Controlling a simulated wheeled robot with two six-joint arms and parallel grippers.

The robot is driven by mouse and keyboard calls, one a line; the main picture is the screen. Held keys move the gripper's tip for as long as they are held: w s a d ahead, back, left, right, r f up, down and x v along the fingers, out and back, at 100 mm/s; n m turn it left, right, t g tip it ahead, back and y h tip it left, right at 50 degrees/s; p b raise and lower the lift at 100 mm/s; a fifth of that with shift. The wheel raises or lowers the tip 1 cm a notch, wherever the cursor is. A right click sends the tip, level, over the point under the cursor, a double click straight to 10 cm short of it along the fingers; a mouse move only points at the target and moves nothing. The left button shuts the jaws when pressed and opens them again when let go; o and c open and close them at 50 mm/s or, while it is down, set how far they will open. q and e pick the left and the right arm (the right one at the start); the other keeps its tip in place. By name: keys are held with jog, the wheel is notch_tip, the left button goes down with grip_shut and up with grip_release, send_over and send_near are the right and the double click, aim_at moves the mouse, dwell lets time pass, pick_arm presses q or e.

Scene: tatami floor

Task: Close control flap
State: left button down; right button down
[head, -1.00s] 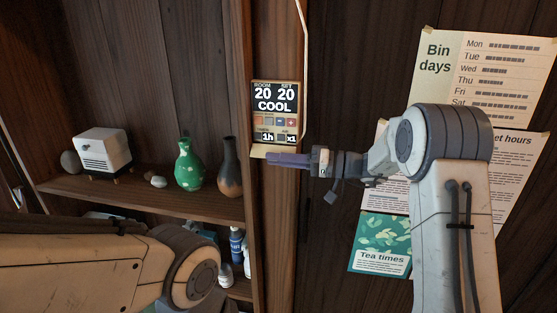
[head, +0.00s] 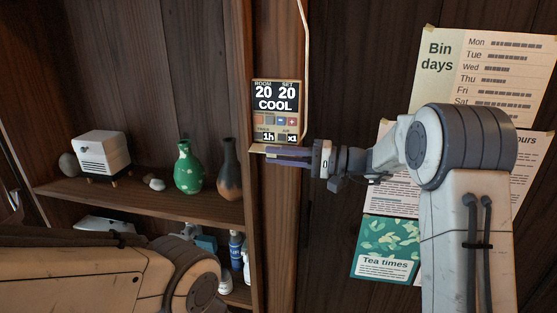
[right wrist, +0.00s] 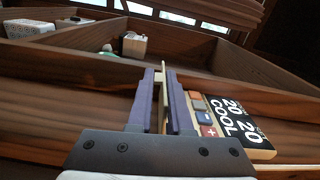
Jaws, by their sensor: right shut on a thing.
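The wall control panel (head: 275,108) is mounted on a wooden post and reads 20, 20 and COOL, with small buttons below. Its thin tan flap (head: 257,149) sticks out at the bottom edge, folded down from the panel's face. My right gripper (head: 272,156) comes in from the right with its purple fingers at the flap. In the right wrist view, the flap (right wrist: 162,95) stands edge-on between the two fingers (right wrist: 165,100), which are shut on it. The panel (right wrist: 235,125) lies just right of them. My left arm shows at the lower left, but its gripper is out of view.
A wooden shelf (head: 150,205) left of the post holds a small white box (head: 103,152), a green vase (head: 188,170) and a brown vase (head: 229,170). Bottles stand below. Paper posters (head: 455,80) hang on the right, behind my right arm. A pale cable rises above the panel.

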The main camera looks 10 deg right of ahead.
jog(key=shift+r+m, duration=0.1)
jog(key=shift+m, duration=0.4)
jog(key=c, duration=0.9)
grip_release()
jog(key=shift+d, duration=0.1)
jog(key=shift+s+d, duration=0.15)
jog(key=shift+d, duration=0.2)
jog(key=b+v, duration=0.3)
jog(key=v, duration=0.6)
jog(key=shift+d, duration=0.25)
